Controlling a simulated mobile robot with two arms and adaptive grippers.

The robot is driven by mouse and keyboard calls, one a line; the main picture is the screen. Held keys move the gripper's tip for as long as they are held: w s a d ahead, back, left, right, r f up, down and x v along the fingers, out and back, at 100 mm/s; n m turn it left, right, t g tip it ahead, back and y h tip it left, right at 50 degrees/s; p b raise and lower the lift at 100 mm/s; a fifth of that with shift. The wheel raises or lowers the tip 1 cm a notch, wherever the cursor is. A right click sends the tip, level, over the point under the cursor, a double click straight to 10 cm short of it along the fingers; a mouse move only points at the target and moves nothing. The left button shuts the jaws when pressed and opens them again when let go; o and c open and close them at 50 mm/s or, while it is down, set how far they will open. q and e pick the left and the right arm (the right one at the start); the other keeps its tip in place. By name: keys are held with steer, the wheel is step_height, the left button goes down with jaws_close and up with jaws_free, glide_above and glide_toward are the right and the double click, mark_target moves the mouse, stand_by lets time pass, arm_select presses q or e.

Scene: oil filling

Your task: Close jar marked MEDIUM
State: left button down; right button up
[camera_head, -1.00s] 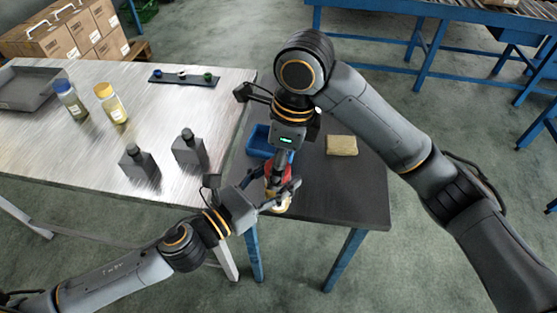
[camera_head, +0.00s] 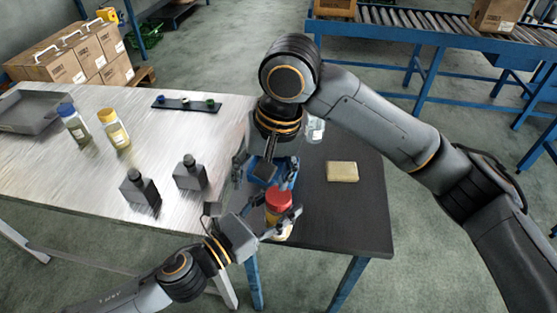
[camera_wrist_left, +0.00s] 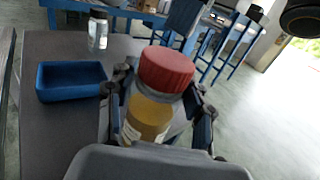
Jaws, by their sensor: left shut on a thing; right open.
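A jar with a red cap (camera_head: 278,200) and yellow contents is held between the fingers of my left gripper (camera_head: 279,222), over the dark table near its front left part. In the left wrist view the jar (camera_wrist_left: 148,115) stands upright in the shut fingers, with the red cap (camera_wrist_left: 166,70) seated on its top. The word on its label cannot be read. My right gripper (camera_head: 267,168) is open and empty, above and behind the red cap, apart from it.
A blue tray (camera_wrist_left: 70,82) lies on the dark table (camera_head: 350,215), with a clear jar (camera_wrist_left: 97,30) behind it. A tan block (camera_head: 342,171) lies to the right. Two capped jars (camera_head: 115,132) (camera_head: 74,124), two dark bottles (camera_head: 190,174) (camera_head: 139,190) and a cap strip (camera_head: 187,104) are on the metal table.

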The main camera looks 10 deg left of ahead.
steer(key=n, duration=0.4)
steer(key=shift+d+r+n, duration=0.1)
steer(key=shift+r+n, duration=0.15)
steer(key=shift+n, duration=0.15)
steer(key=n, duration=0.4)
steer(key=shift+d+r+n+h, duration=0.15)
steer(key=shift+n+h, duration=0.15)
steer(key=n, duration=0.4)
steer(key=shift+d+r+n, duration=0.15)
steer(key=shift+r+n, duration=0.05)
steer(key=shift+n, duration=0.1)
steer(key=n, duration=0.4)
steer(key=shift+d+r+h, duration=0.15)
steer(key=shift+r+h, duration=0.05)
steer(key=shift+h, duration=0.1)
steer(key=n, duration=0.4)
steer(key=shift+w+d+r+n, duration=0.1)
steer(key=shift+d+r+n, duration=0.1)
steer(key=shift+n, duration=0.1)
steer(key=n, duration=0.4)
steer(key=shift+w+d+r+h, duration=0.1)
steer(key=shift+d+r+h, duration=0.1)
steer(key=shift+h, duration=0.1)
steer(key=n, duration=0.4)
steer(key=shift+d+r, duration=0.2)
steer(key=shift+r, duration=0.05)
steer(key=n, duration=0.6)
steer(key=shift+w+d+r+h, duration=0.15)
steer(key=shift+d+r+h, duration=0.15)
